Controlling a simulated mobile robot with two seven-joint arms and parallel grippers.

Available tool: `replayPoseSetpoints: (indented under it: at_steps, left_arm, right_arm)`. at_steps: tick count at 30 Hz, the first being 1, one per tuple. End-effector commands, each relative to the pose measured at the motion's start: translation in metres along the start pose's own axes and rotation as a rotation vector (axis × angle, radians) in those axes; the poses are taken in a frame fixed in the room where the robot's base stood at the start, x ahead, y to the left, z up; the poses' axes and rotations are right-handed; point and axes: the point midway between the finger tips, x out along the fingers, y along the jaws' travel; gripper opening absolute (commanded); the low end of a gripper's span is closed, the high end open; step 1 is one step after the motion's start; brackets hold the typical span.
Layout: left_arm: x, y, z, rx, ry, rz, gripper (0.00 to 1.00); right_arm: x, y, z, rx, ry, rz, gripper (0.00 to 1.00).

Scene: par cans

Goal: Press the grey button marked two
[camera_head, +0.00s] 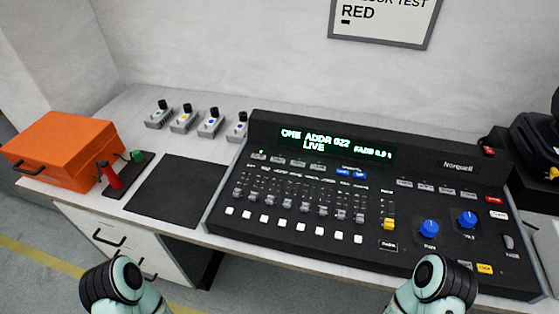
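The black lighting console (375,205) stands on the white desk, tilted toward me. A short row of small grey buttons sits below its display; one of them is the second grey button from the left (277,159). The labels are too small to read, so I cannot confirm which one is marked two. A green light shows above the leftmost button (258,155). The lit green display (335,146) reads "ONE ADDR 022 LIVE" and a fade time. Parts of both my arms show at the bottom edge, well short of the console. Neither gripper's fingers are in view.
Several faders and white buttons (295,229) fill the console's front. More grey buttons (425,187) and blue knobs (429,228) sit at right. A black mat (178,190), an orange case (58,150), a red-handled tool (110,175) and several small switch boxes (209,123) lie left.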

Motion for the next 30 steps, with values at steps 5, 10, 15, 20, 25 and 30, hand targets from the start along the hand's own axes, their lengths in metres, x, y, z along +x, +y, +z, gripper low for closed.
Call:
replayPoseSetpoints:
  at_steps: [5,10,15,20,25,30]
  left_arm:
    - [0.0000,0.0000,0.0000,0.000,0.000,0.000,0.43]
    - [0.0000,0.0000,0.0000,0.000,0.000,0.000,0.43]
    - [0.0000,0.0000,0.0000,0.000,0.000,0.000,0.00]
    - [0.0000,0.0000,0.0000,0.000,0.000,0.000,0.00]
    - [0.0000,0.0000,0.0000,0.000,0.000,0.000,0.00]
    - [0.0000,0.0000,0.0000,0.000,0.000,0.000,0.00]
  right_arm:
    - [0.0000,0.0000,0.0000,0.000,0.000,0.000,0.51]
    - [0.0000,0.0000,0.0000,0.000,0.000,0.000,0.51]
    - [0.0000,0.0000,0.0000,0.000,0.000,0.000,0.51]
    - [0.0000,0.0000,0.0000,0.000,0.000,0.000,0.51]
    - [0.0000,0.0000,0.0000,0.000,0.000,0.000,0.51]
    - [0.0000,0.0000,0.0000,0.000,0.000,0.000,0.51]
